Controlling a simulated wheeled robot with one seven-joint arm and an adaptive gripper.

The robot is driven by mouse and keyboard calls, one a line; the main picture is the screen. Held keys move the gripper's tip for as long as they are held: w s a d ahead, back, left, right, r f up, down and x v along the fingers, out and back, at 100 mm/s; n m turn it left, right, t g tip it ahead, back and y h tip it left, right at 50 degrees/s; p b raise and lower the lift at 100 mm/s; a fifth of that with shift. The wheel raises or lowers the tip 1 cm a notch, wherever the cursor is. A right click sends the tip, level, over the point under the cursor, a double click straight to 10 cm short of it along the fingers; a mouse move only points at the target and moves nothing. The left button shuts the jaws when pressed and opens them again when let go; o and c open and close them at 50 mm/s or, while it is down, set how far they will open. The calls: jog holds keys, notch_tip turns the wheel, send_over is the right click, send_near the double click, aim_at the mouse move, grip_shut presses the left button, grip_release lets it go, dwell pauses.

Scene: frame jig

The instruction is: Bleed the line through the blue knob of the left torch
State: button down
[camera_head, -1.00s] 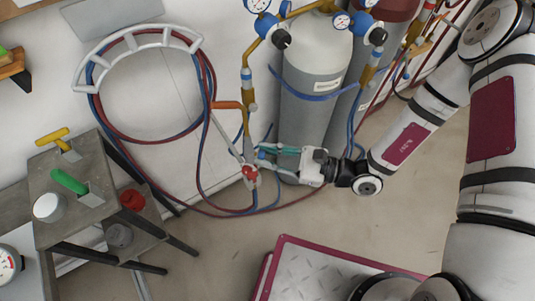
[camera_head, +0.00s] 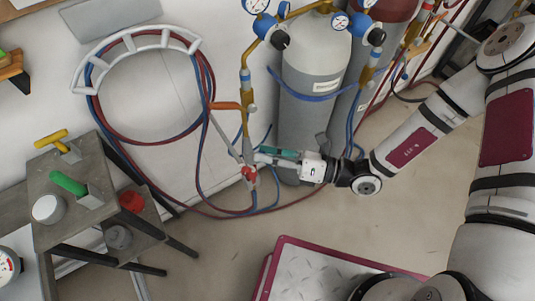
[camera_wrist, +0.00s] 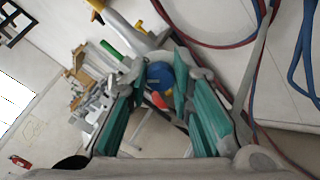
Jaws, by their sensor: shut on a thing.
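The torch (camera_head: 223,133) hangs on an orange bracket (camera_head: 227,106) beside the gas cylinders, with its red knob (camera_head: 249,173) at the lower end. In the wrist view the blue knob (camera_wrist: 159,74) sits between the fingertips of my gripper (camera_wrist: 160,88), and the red knob (camera_wrist: 158,100) shows just below it. My gripper (camera_head: 260,157) reaches the torch from the right and is shut on the blue knob. In the head view the fingers hide the blue knob.
A grey gas cylinder (camera_head: 310,105) stands right behind my gripper. Red and blue hoses (camera_head: 203,175) coil from a wall rack (camera_head: 138,42) and loop below the torch. A small table (camera_head: 75,225) stands at left, and a red-edged plate (camera_head: 325,275) lies in front.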

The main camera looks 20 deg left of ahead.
jog(key=m+b, duration=0.1)
jog(key=m, duration=0.7)
jog(key=shift+f+m+b, duration=0.15)
jog(key=shift+m+b, duration=0.25)
dwell(0.4)
jog(key=c, duration=1.4)
grip_release()
jog(key=d, duration=1.2)
jog(key=shift+w, duration=0.4)
